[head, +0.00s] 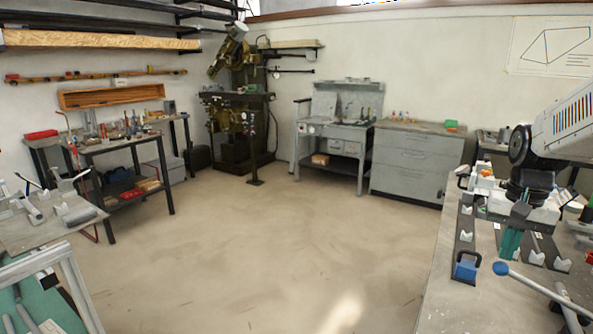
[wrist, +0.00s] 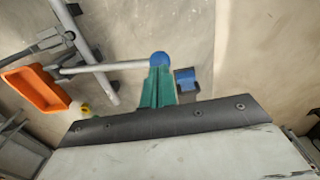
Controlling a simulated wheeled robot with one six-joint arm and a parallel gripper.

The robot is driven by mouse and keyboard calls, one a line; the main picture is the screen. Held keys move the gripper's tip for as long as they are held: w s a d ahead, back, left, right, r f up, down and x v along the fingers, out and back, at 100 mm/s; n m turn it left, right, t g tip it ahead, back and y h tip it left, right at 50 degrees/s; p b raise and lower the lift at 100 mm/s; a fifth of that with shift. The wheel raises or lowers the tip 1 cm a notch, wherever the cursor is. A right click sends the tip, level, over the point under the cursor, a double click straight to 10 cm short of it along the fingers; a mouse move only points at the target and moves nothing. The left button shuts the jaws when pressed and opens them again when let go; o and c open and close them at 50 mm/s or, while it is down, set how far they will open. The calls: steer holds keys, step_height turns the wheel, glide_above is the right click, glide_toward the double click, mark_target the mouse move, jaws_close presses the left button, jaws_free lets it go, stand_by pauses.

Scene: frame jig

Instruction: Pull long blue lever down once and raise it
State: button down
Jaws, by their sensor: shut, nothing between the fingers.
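The long lever is a grey rod (head: 543,290) with a round blue knob (head: 500,268) at its end, low on the right-hand bench in the head view. The rod slopes from the knob toward a grey upright at the lower right. My gripper (head: 510,256) has teal fingers that point down, shut and empty, just above and beside the knob. In the wrist view, the blue knob (wrist: 158,59) shows right at the tips of my teal fingers (wrist: 158,72), and the rod (wrist: 105,67) runs left to a grey pipe frame. I cannot tell whether fingers and knob touch.
A blue block with a dark handle (head: 466,270) sits on the bench (head: 450,305) left of the lever; it is right of my fingers in the wrist view (wrist: 187,80). An orange bin (wrist: 37,90) lies left of the pipe frame. White holders on dark rails stand behind. The floor is open.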

mark_target(501, 265)
steer(key=shift+f, duration=3.55)
steer(key=shift+s+f, duration=0.1)
steer(key=shift+f, duration=0.75)
steer(key=shift+r, duration=7.1)
steer(key=s+a+f+n, duration=0.1)
steer(key=s+a+n, duration=0.2)
steer(key=s+a, duration=0.5)
steer(key=s+a+f+n+t, duration=0.1)
steer(key=s+a+n, duration=0.2)
steer(key=s+a, duration=0.5)
steer(key=shift+s+f, duration=0.35)
steer(key=shift+s, duration=2.4)
